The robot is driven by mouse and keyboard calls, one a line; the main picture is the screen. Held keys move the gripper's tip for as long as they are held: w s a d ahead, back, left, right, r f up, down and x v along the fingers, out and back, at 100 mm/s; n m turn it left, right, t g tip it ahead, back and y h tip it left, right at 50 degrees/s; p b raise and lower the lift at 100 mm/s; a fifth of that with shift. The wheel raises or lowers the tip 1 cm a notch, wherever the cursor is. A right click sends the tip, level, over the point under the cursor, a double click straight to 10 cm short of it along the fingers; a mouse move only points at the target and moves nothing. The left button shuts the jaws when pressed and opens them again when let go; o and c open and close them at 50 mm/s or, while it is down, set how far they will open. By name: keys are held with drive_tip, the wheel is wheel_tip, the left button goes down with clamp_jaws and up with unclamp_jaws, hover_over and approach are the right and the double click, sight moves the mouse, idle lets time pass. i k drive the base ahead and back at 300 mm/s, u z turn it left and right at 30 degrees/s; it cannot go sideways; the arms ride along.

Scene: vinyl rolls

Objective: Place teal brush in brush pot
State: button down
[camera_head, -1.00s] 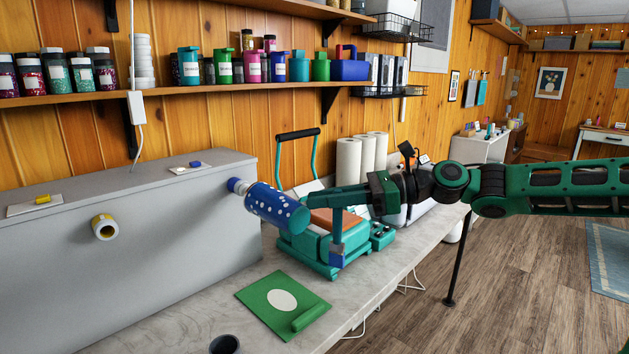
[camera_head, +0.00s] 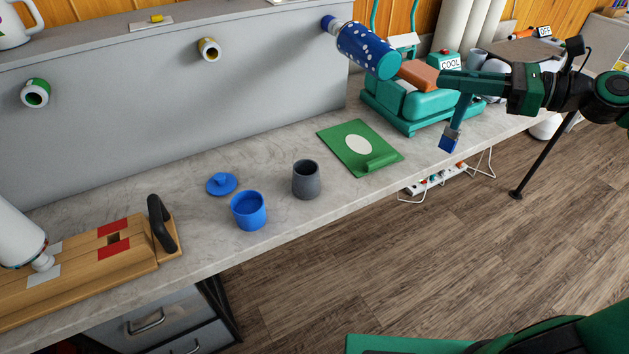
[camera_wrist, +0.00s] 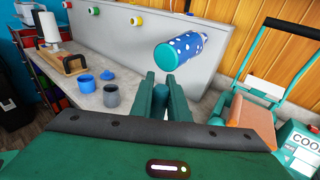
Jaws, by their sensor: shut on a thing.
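My gripper (camera_head: 449,82) is shut on the teal brush (camera_head: 461,111). The brush hangs bristles-down below the fingers, with a metal band and blue bristles (camera_head: 450,142). It is in the air near the counter's front edge, right of the green mat. In the wrist view my gripper's fingers (camera_wrist: 165,92) show at the centre, and the brush's bristles are hidden. A dark grey open pot (camera_head: 306,183), apparently the brush pot, stands upright on the counter, well left of my gripper. It also shows in the wrist view (camera_wrist: 111,97). I see nothing in it.
A blue cup (camera_head: 248,213) stands left of the grey pot, with a blue lid (camera_head: 222,183) behind. The green mat (camera_head: 340,138) lies between pot and teal press (camera_head: 418,112). A dotted blue roll (camera_head: 366,50) sticks out from the grey panel (camera_head: 270,95). The counter's front edge is clear.

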sight(305, 186)
drive_tip(key=k, duration=1.55)
drive_tip(key=z, duration=0.8)
drive_tip(key=i, duration=1.55)
drive_tip(key=u, duration=2.3)
drive_tip(key=i, duration=0.15)
drive_tip(key=z, duration=0.3)
